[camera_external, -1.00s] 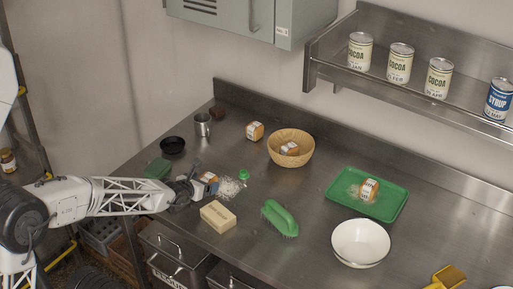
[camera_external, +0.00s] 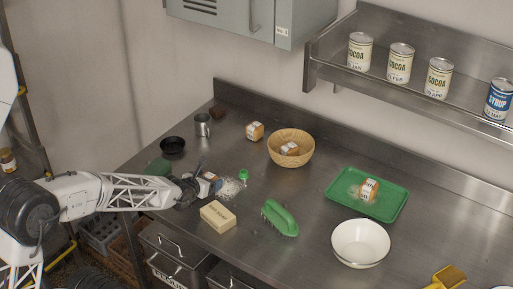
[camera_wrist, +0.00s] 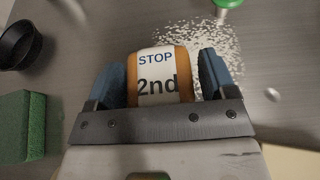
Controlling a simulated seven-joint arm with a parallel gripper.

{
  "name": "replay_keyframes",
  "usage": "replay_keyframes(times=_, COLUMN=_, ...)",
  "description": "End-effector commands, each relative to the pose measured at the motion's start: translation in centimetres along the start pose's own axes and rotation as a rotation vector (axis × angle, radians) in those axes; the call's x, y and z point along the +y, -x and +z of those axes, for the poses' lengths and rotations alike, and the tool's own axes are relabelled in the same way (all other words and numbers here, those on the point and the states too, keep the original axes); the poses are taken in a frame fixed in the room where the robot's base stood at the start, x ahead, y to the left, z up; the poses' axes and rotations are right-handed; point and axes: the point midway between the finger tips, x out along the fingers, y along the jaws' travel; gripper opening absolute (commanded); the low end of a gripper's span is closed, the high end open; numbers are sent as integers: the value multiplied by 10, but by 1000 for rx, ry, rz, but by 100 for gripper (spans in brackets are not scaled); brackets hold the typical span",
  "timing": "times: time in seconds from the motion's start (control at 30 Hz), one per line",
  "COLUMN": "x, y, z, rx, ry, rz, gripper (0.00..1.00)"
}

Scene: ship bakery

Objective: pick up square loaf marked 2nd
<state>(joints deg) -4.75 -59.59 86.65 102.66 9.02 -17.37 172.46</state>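The square loaf marked 2nd (camera_wrist: 157,85) is brown with a white label reading STOP and 2nd. In the external view the loaf (camera_external: 209,177) lies at the left of the steel counter, partly hidden by my gripper (camera_external: 205,174). In the wrist view my gripper (camera_wrist: 162,80) has its blue fingers on either side of the loaf, apart and very close to its flanks. Firm contact cannot be made out. The loaf's lower part is hidden by the gripper body.
White grains (camera_external: 231,188) and a green-topped shaker (camera_external: 244,174) lie just right of the loaf. A green sponge (camera_wrist: 24,126) and black bowl (camera_external: 172,145) are left and behind. A tan block (camera_external: 218,215) and green brush (camera_external: 279,217) lie in front. Similar loaves stand elsewhere, one in a basket (camera_external: 305,161).

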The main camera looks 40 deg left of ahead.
Motion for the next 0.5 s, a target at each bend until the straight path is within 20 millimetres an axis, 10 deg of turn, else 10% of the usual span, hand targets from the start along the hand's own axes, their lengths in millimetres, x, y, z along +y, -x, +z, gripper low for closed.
replay_keyframes(times=0.27, x=0, y=0, z=0, rx=0, ry=0, rz=0, gripper=35)
replay_keyframes(times=0.5, x=0, y=0, z=0, rx=0, ry=0, rz=0, gripper=35)
